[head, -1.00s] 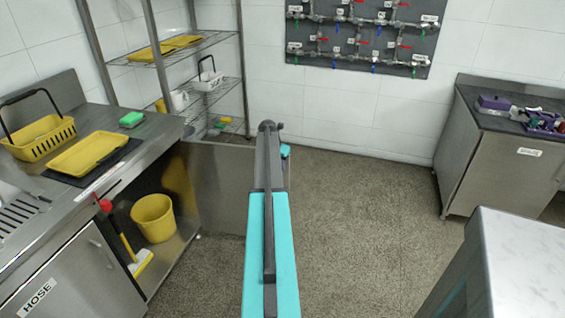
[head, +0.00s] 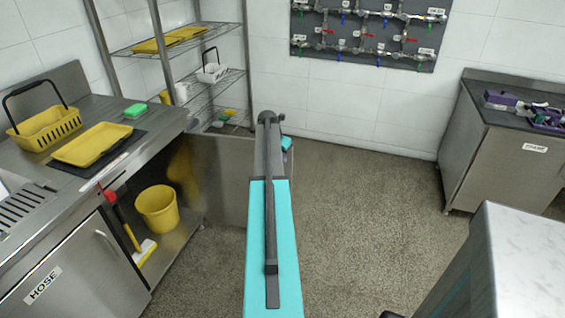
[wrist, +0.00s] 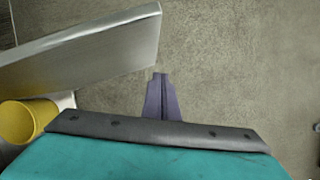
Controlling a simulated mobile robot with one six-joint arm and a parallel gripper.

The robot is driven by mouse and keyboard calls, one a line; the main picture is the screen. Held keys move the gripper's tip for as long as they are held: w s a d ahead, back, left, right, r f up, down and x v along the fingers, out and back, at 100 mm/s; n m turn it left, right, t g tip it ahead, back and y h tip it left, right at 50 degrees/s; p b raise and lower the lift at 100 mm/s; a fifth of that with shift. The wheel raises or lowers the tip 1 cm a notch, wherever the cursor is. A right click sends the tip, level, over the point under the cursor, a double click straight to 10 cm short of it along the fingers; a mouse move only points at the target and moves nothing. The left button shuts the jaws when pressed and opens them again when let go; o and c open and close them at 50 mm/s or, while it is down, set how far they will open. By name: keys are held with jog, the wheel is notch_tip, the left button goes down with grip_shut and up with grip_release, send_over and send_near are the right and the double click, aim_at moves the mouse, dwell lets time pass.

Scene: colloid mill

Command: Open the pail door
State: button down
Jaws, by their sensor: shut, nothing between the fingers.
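The pail door, a steel panel (head: 228,185), stands swung wide open from the counter's cabinet. The yellow pail (head: 157,209) stands inside the open compartment. In the wrist view the door (wrist: 85,52) slants across the upper left, with the pail (wrist: 20,121) below it at the left edge. My gripper (wrist: 162,80) shows there as purple-grey fingers, shut and empty, over bare floor. Its tip is just right of the door's free end, with a small gap in the picture. In the head view my arm hides the gripper and part of the door's outer end.
A red-and-yellow brush (head: 125,222) leans beside the pail. The hose cabinet door (head: 65,270) is shut at lower left. A wire rack (head: 190,50) stands behind the door. A marble-topped unit (head: 520,255) is at lower right. The floor (head: 370,195) between is clear.

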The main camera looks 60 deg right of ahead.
jog(key=v, duration=0.6)
jog(key=shift+s+b, duration=0.35)
jog(key=shift+s, duration=0.05)
